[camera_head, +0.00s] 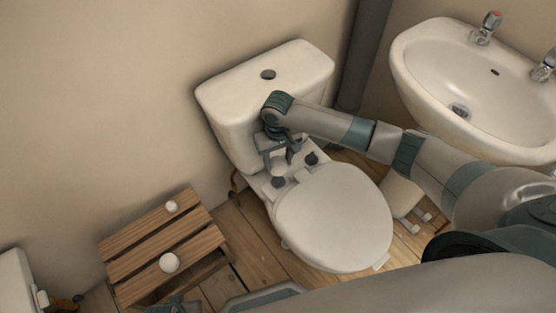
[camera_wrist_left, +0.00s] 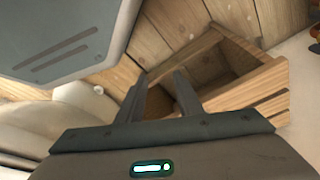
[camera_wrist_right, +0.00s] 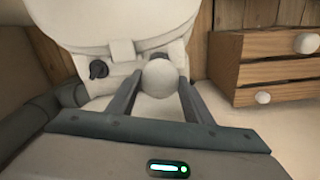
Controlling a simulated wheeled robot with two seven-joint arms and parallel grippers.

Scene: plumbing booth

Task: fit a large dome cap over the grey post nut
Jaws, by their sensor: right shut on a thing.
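My right gripper (camera_head: 279,163) is at the back of the toilet, behind the seat hinge. In the right wrist view my right gripper (camera_wrist_right: 160,88) is shut on a white dome cap (camera_wrist_right: 160,78). A dark grey post nut (camera_head: 311,158) stands on the toilet's back ledge, and another post nut (camera_head: 278,181) is just below the gripper. Two white dome caps, one farther back (camera_head: 172,207) and one nearer (camera_head: 169,262), sit on the wooden crate. My left gripper (camera_wrist_left: 160,80) is open and empty near the crate.
The slatted wooden crate (camera_head: 150,243) stands left of the toilet. The toilet lid (camera_head: 335,218) is closed, with the cistern (camera_head: 265,88) behind. A sink (camera_head: 480,90) is at the upper right. Some plank floor (camera_head: 247,250) is clear between crate and toilet.

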